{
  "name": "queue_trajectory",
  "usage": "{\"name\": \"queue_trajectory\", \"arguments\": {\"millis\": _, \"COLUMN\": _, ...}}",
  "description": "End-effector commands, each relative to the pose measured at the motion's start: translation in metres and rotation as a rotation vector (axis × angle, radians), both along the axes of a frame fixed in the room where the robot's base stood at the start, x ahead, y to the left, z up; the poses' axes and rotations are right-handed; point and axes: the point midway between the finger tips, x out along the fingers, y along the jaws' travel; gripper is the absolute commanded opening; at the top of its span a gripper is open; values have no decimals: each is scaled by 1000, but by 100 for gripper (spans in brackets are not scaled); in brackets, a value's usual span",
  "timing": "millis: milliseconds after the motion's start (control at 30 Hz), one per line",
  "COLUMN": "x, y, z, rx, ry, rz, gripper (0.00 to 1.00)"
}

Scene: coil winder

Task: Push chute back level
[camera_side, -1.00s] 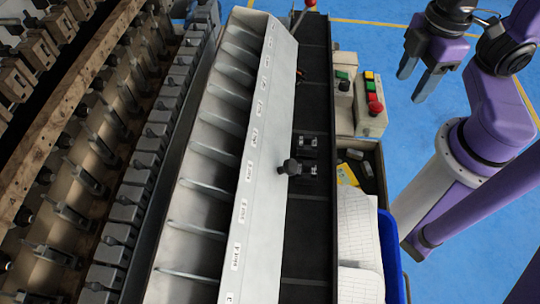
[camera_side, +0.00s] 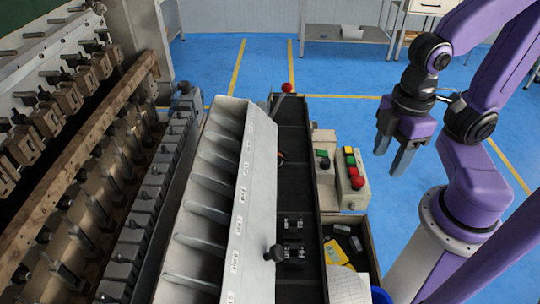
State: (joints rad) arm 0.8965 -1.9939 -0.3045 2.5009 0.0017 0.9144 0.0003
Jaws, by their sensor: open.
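The chute (camera_side: 256,175) is a long pale metal trough with several curved dividers and small labels along its outer face. It lies lengthwise beside the coil winder and looks tilted toward the winder's side, though I cannot tell the exact angle. A lever with a black knob (camera_side: 275,253) stands at its right side, and a lever with a red ball (camera_side: 287,88) stands at its far end. My gripper (camera_side: 392,158) is at the upper right, pointing down with its two fingers apart. It is empty and well clear of the chute.
A control box (camera_side: 351,180) with coloured buttons stands right of the chute. An open tray (camera_side: 345,245) of small items is nearer, with paper (camera_side: 347,286) in front. The winder's row of clamps (camera_side: 150,195) fills the left. Blue floor lies open behind.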

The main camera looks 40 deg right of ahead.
Motion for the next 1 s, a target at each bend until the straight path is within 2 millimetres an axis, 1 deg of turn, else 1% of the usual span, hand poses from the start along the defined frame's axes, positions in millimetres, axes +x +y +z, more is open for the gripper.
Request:
{"name": "queue_trajectory", "arguments": {"millis": 67, "x": 5, "y": 3, "z": 4, "rx": 9, "ry": -5, "rz": -14, "gripper": 52}}
{"name": "queue_trajectory", "arguments": {"millis": 167, "x": 21, "y": 9, "z": 14, "rx": 31, "ry": -20, "rz": -52, "gripper": 52}}
{"name": "queue_trajectory", "arguments": {"millis": 267, "x": 48, "y": 17, "z": 32, "rx": 64, "ry": -45, "rz": -117, "gripper": 52}}
{"name": "queue_trajectory", "arguments": {"millis": 300, "x": 60, "y": 20, "z": 41, "rx": 80, "ry": -58, "rz": -146, "gripper": 52}}
{"name": "queue_trajectory", "arguments": {"millis": 467, "x": 108, "y": 21, "z": 77, "rx": 131, "ry": -116, "rz": -260, "gripper": 52}}
{"name": "queue_trajectory", "arguments": {"millis": 600, "x": 148, "y": 13, "z": 110, "rx": 169, "ry": -174, "rz": -361, "gripper": 52}}
{"name": "queue_trajectory", "arguments": {"millis": 700, "x": 173, "y": 3, "z": 133, "rx": 188, "ry": -217, "rz": -428, "gripper": 52}}
{"name": "queue_trajectory", "arguments": {"millis": 833, "x": 196, "y": -11, "z": 157, "rx": 205, "ry": -266, "rz": -497, "gripper": 52}}
{"name": "queue_trajectory", "arguments": {"millis": 900, "x": 204, "y": -18, "z": 167, "rx": 210, "ry": -284, "rz": -525, "gripper": 52}}
{"name": "queue_trajectory", "arguments": {"millis": 1000, "x": 211, "y": -23, "z": 175, "rx": 213, "ry": -301, "rz": -548, "gripper": 52}}
